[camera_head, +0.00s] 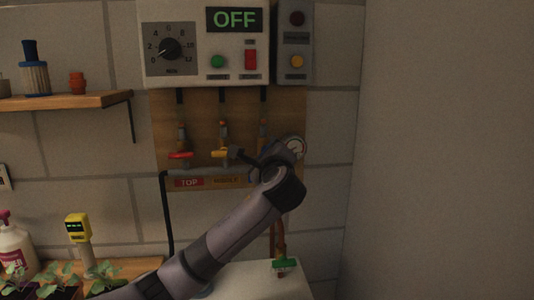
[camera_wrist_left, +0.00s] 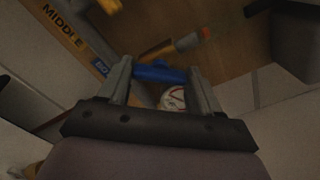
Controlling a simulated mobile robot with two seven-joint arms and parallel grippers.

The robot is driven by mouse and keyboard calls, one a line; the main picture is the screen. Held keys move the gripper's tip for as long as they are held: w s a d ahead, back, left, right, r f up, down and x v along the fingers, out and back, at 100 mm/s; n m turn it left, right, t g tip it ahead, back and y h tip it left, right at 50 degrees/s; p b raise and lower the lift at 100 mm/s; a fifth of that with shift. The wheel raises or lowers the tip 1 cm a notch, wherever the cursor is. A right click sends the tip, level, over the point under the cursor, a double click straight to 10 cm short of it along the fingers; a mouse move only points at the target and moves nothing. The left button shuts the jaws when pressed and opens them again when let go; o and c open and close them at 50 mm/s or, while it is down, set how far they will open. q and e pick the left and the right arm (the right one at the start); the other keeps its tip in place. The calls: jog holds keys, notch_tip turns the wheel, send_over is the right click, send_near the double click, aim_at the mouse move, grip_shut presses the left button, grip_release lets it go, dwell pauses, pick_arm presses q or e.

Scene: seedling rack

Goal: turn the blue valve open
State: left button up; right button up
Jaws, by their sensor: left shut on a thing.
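The blue valve (camera_wrist_left: 158,74) has a blue handle, seen in the left wrist view between the two fingers of my left gripper (camera_wrist_left: 160,68). The fingers are shut on it, one at each end of the handle. In the head view my left gripper (camera_head: 256,157) is at the rightmost of three valves on a wooden board, and it hides the blue handle there. My right gripper is in neither view.
The yellow valve (camera_head: 222,154) and red valve (camera_head: 180,155) sit to the left on the board (camera_head: 200,108). A round gauge (camera_head: 294,147) is close to my gripper's right. A control box (camera_head: 230,72) reading OFF hangs above. A shelf (camera_head: 60,102) is at left.

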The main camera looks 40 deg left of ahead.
pick_arm(q)
jog(key=n+b, duration=0.1)
jog(key=n, duration=0.6)
jog(key=shift+f+n, duration=0.15)
jog(key=shift+n, duration=0.25)
dwell(0.4)
jog(key=o, duration=1.1)
jog(key=shift+c, duration=0.2)
jog(key=b+v, duration=0.1)
jog(key=v, duration=0.6)
jog(key=shift+s+d, duration=0.1)
jog(key=shift+d, duration=0.05)
